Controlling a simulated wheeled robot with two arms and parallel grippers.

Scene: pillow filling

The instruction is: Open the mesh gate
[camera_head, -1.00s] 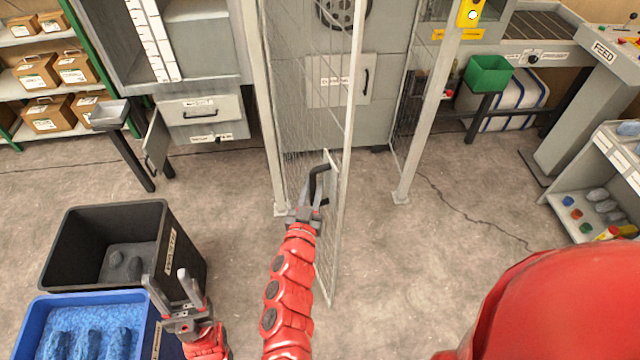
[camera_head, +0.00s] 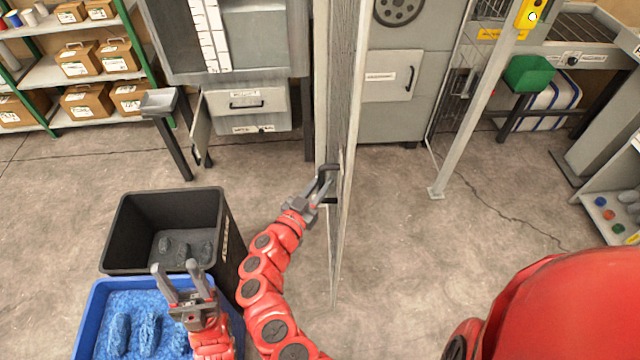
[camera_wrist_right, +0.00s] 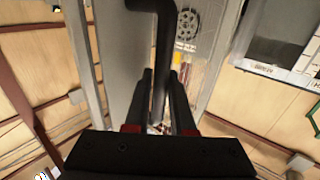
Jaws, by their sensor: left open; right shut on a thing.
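The mesh gate (camera_head: 345,90) stands in the middle of the head view, upright and seen almost edge-on, swung out of line with the post to its right. Its black bent handle (camera_head: 329,168) is on the left face. My right gripper (camera_head: 317,190) is shut on this handle. In the right wrist view the handle (camera_wrist_right: 163,40) runs down between the two dark fingers of the right gripper (camera_wrist_right: 160,90), with the mesh behind. My left gripper (camera_head: 178,268) is open and empty, above the bins at the lower left.
A black bin (camera_head: 125,220) and a blue bin (camera_head: 90,310) with blue filling stand at lower left. A grey metal post (camera_head: 470,120) with a yellow box (camera_head: 530,14) stands right of the gate. Cabinets and a shelf line the back. Floor between gate and post is clear.

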